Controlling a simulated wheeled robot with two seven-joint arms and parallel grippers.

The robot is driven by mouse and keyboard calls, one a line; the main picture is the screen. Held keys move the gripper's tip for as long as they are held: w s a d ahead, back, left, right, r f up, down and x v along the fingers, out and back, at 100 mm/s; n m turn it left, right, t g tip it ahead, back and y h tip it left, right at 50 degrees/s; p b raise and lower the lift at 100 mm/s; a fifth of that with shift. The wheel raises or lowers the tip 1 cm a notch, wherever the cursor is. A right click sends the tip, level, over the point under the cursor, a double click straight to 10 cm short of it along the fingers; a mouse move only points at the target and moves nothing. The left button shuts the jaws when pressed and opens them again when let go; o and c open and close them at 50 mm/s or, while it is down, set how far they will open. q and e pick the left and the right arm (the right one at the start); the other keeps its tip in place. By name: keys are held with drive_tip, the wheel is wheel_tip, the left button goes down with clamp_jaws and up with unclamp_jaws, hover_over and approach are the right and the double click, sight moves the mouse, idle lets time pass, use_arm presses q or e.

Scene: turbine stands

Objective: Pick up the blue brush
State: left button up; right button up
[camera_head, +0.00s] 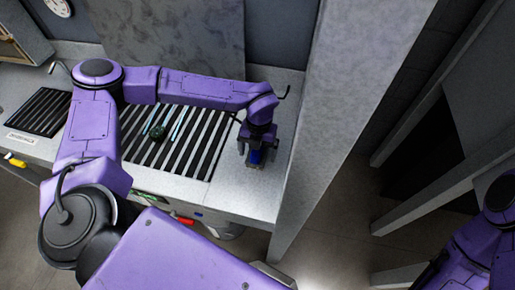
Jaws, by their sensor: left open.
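My left arm reaches in from the left over the grey bench. My left gripper (255,158) points down over the bench's right end, just right of the slatted grate. It is open. A small dark blue thing, which looks like the blue brush (255,156), shows between or just below the fingers. The gripper hides most of it, and I cannot tell whether the fingers touch it. My right arm shows only in part at the lower right, and its gripper is out of view.
The grey bench (190,188) holds a dark slatted grate (140,152) with a dark round thing (157,132) and light-blue sticks on it. A second grate (40,112) lies at left. A tall grey pillar (335,110) stands close right of the gripper.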

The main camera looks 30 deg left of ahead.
use_arm(q)
drive_tip(key=shift+s, duration=0.1)
drive_tip(key=shift+f, duration=0.3)
idle(0.5)
drive_tip(key=c, duration=1.2)
